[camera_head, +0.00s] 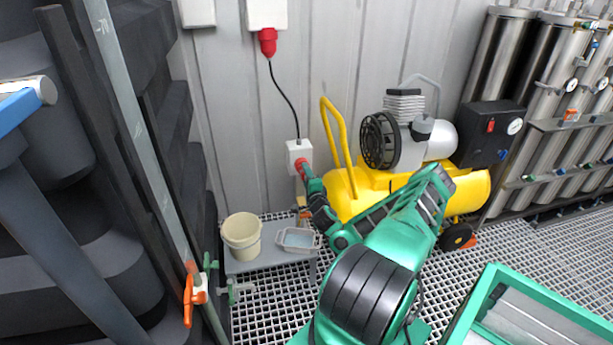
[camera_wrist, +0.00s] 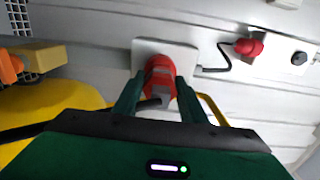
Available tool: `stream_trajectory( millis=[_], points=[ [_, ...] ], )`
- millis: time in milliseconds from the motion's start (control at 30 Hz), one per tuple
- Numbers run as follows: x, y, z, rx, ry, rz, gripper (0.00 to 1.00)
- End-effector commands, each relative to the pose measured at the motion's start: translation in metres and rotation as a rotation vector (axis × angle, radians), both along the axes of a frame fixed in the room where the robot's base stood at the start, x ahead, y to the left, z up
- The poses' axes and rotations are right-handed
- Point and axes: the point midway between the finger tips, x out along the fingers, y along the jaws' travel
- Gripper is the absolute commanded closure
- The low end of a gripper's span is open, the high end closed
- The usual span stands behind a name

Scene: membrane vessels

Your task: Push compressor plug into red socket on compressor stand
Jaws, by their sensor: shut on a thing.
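A white box (camera_head: 299,152) stands low against the wall, left of the yellow compressor (camera_head: 400,185). A red plug (camera_head: 302,170) is at its lower front. In the wrist view the plug (camera_wrist: 160,75) lies between my gripper's fingers (camera_wrist: 158,100), right up against the white box (camera_wrist: 190,55). My gripper (camera_head: 310,182) is shut on the plug. The red socket cannot be told apart from the plug, and I cannot tell how deep the plug sits. My arm hides part of the compressor.
A second red plug (camera_head: 268,42) hangs in an upper wall box (camera_head: 266,12); its black cable runs down to the white box. A beige bucket (camera_head: 241,236) and a clear tray (camera_head: 298,239) stand on a low bench. A yellow handle (camera_head: 336,140) rises close right of my gripper.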

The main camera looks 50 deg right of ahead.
Motion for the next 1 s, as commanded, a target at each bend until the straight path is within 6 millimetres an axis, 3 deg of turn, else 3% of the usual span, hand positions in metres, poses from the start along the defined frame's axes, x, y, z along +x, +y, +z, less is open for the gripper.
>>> stream_trajectory(
  millis=[567, 600, 667, 1000],
  points=[
    [0.0086, -0.0049, 0.0002, -0.001, 0.000, 0.001, 0.98],
    [0.0083, -0.0048, 0.0001, 0.000, 0.000, 0.001, 0.52],
    [0.0083, -0.0048, 0.0001, 0.000, 0.000, 0.001, 0.40],
    [0.0061, -0.0036, -0.0006, 0.001, 0.000, 0.001, 0.40]
  ],
)
